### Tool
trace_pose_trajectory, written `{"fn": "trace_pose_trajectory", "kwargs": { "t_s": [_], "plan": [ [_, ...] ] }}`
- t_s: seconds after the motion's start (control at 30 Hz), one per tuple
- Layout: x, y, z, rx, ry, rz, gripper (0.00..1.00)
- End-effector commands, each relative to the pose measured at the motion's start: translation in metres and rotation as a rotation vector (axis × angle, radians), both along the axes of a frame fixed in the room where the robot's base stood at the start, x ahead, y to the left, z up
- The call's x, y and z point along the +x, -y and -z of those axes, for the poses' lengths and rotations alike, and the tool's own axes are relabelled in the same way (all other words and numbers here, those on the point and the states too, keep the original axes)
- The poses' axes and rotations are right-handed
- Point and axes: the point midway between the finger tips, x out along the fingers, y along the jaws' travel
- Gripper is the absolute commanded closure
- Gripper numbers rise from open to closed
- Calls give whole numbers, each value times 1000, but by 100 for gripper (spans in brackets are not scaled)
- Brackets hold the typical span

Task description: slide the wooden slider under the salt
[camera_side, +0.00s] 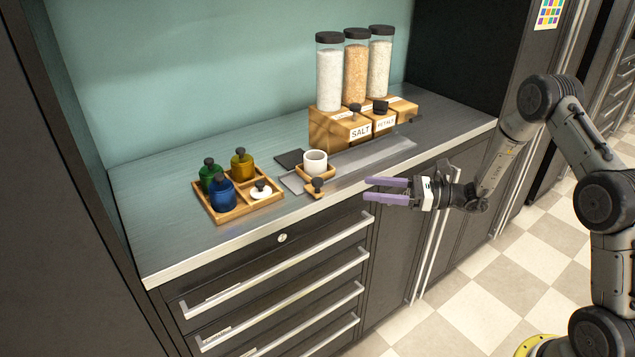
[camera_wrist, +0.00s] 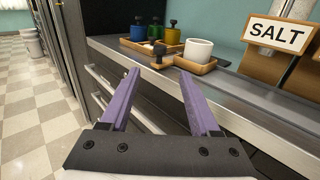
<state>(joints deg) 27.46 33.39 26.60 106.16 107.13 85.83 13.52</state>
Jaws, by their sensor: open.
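The wooden slider (camera_side: 315,172) sits on a grey metal track (camera_side: 352,165) on the counter, left of the dispensers, with a white cup (camera_side: 315,160) in it and a knobbed handle (camera_side: 317,185) towards the counter's front edge. The salt dispenser (camera_side: 330,120) is a clear cylinder on a wooden block with a SALT label, which also shows in the wrist view (camera_wrist: 278,33). My gripper (camera_side: 388,190) is open and empty in front of the counter, right of the slider. In the wrist view the slider (camera_wrist: 190,65) and cup (camera_wrist: 197,51) lie beyond the fingertips.
A wooden tray (camera_side: 240,206) with green, blue and amber bottles and a white knobbed item stands at the left. Two more dispensers (camera_side: 357,65) (camera_side: 380,60) stand right of the salt. Drawer handles (camera_side: 280,268) stick out below the counter edge.

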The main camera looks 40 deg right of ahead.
Motion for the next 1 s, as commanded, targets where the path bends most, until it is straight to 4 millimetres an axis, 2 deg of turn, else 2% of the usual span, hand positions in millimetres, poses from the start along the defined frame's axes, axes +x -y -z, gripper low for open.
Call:
{"fn": "trace_pose_trajectory", "kwargs": {
  "t_s": [0.17, 0.5, 0.7, 1.0],
  "plan": [
    [13, -13, -1, -2, 4, -3, 37],
    [59, -61, -2, -3, 4, -6, 37],
    [82, -83, -1, -4, 4, -4, 37],
    [96, -96, -2, -4, 4, -1, 37]
  ]
}}
